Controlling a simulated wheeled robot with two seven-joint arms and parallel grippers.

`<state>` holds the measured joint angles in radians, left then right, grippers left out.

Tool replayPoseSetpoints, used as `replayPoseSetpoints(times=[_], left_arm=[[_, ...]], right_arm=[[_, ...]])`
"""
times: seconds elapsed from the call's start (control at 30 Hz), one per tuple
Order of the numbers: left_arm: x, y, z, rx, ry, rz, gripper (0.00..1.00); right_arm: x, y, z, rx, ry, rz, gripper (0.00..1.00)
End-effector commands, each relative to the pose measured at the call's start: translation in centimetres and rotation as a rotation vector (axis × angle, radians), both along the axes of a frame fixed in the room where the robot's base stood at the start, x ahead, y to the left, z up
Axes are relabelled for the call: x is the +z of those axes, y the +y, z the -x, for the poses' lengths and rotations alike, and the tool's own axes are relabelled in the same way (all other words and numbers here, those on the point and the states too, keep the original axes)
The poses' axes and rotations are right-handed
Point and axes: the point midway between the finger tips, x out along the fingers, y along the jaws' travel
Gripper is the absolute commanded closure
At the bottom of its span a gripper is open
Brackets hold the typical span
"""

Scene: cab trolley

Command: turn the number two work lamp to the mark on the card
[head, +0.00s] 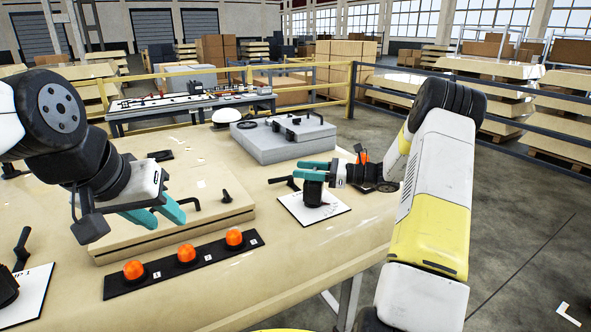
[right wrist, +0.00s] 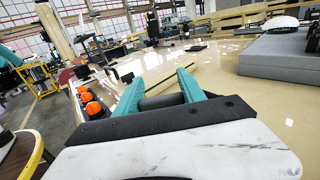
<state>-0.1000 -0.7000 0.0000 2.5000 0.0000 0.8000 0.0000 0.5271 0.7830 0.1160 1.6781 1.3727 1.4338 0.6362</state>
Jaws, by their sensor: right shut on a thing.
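A white card (head: 328,212) lies on the right part of the bench, its print too small to read. A black upright knob (head: 313,192) stands on it. My right gripper (head: 308,170) is at the knob's top and shut on it; the fingers hide part of it. In the right wrist view a dark piece (right wrist: 163,101) sits between the teal fingers. Three orange lamps (head: 186,253) stand in a row on a black strip with small number labels, at the front of the bench. My left gripper (head: 166,216) is open and empty above the wooden board, behind the lamps.
Another white card (head: 32,290), with a black lever knob (head: 20,248), lies at the far left. A wooden board with a black handle (head: 226,196) lies in the middle. A grey case (head: 283,145) stands behind the right card. The bench's front right is clear.

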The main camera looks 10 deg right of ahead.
Motion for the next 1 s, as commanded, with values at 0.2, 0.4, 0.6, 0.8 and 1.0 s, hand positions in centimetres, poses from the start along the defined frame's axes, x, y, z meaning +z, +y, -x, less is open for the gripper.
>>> replayPoseSetpoints(times=[0.2, 0.4, 0.6, 0.8, 1.0], left_arm=[[0.00, 0.00, 0.00, 0.000, 0.000, 0.000, 0.64], [0.00, 0.00, 0.00, 0.000, 0.000, 0.000, 0.64], [0.00, 0.00, 0.00, 0.000, 0.000, 0.000, 0.64], [0.00, 0.00, 0.00, 0.000, 0.000, 0.000, 0.64], [0.00, 0.00, 0.00, 0.000, 0.000, 0.000, 0.64]], right_arm=[[-0.01, -0.03, 0.23, 0.121, -0.002, 0.001, 0.93], [0.05, 0.05, 0.46, 0.189, -0.002, 0.000, 0.93], [0.05, 0.07, 0.56, 0.213, 0.000, -0.001, 0.93], [0.07, 0.08, 0.57, 0.214, -0.001, -0.001, 0.93], [0.08, 0.10, 0.57, 0.214, -0.001, -0.001, 0.37]])
